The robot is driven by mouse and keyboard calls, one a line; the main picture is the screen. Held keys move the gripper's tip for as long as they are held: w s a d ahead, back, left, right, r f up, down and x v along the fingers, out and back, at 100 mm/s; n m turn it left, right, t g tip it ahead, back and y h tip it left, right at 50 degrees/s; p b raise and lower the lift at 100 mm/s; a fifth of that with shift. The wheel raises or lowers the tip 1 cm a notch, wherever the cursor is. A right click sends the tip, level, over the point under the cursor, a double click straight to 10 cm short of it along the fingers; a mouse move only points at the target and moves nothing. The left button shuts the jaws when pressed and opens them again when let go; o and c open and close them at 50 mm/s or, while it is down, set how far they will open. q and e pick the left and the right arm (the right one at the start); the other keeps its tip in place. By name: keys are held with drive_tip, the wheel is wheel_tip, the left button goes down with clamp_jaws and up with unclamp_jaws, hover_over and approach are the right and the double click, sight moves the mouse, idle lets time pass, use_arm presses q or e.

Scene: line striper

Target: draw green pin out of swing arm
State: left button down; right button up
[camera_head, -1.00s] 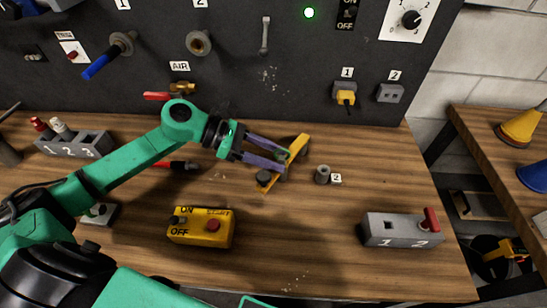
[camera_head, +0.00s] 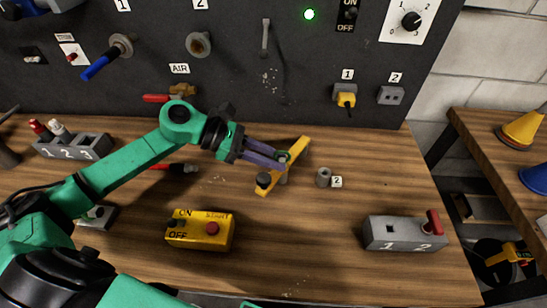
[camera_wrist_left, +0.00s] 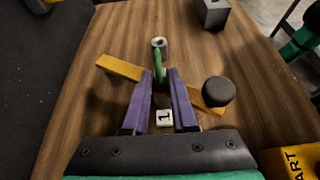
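The swing arm (camera_head: 297,152) is a yellow bar with a black knob (camera_head: 263,180) at its near end, lying at an angle over the bench. It also crosses the left wrist view (camera_wrist_left: 120,68), where the black knob (camera_wrist_left: 218,91) is at the right. The green pin (camera_wrist_left: 157,64) stands at the bar's middle, its loop upright between my left fingertips. My right gripper is not in view.
A grey post (camera_head: 322,177) marked 2 stands right of the bar. A yellow control box (camera_head: 201,229) and a grey holder (camera_head: 392,233) with a red pin are nearer the front. The dark panel (camera_head: 225,90) rises behind.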

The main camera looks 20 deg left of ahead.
use_arm(q)
drive_tip(key=shift+r, duration=0.65)
drive_tip(key=shift+r, duration=0.1)
drive_tip(key=shift+r+p, duration=1.15)
drive_tip(key=shift+r, duration=1.85)
